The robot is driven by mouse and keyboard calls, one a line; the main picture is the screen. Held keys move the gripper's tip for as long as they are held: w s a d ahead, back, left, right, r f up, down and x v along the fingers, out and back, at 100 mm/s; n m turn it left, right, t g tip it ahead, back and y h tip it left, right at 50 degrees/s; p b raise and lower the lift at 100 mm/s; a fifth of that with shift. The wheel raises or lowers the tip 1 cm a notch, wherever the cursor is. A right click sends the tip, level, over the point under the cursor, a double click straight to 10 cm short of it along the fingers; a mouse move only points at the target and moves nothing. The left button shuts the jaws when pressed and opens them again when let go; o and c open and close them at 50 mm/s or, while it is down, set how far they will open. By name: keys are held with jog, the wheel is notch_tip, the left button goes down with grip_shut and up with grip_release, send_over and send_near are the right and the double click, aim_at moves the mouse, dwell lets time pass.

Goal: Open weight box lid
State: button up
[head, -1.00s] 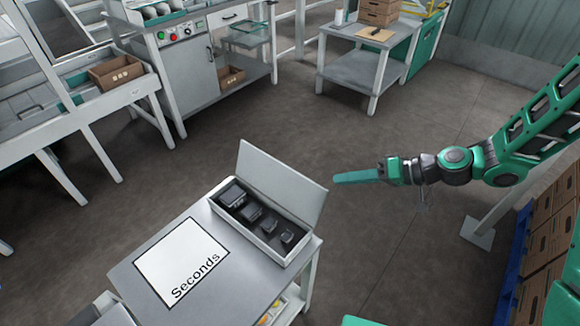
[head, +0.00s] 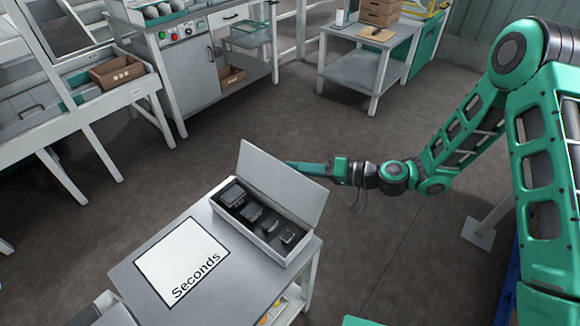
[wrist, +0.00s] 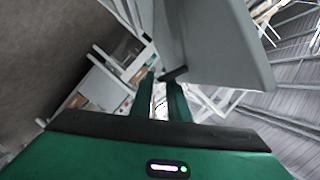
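The weight box (head: 265,243) is a white, long box at the back right of the small table. Its pale grey lid (head: 280,186) stands raised along the far long side, so the box is open. Several dark weights of graded size (head: 252,212) sit inside. My gripper (head: 290,164) is at the lid's upper edge, on its far side; I cannot tell whether it touches. In the wrist view the lid (wrist: 215,40) fills the upper middle and right, close to the fingertips (wrist: 160,80). The two green fingers stand apart with nothing clearly between them.
A white sheet reading "Seconds" (head: 182,262) lies on the grey table (head: 130,280) left of the box. A control cabinet (head: 192,70) and a grey side table (head: 365,65) stand farther back. The floor between is clear.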

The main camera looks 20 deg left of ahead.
jog(key=shift+x, duration=1.4)
grip_shut()
jog(key=shift+d+f, duration=0.1)
dwell(0.4)
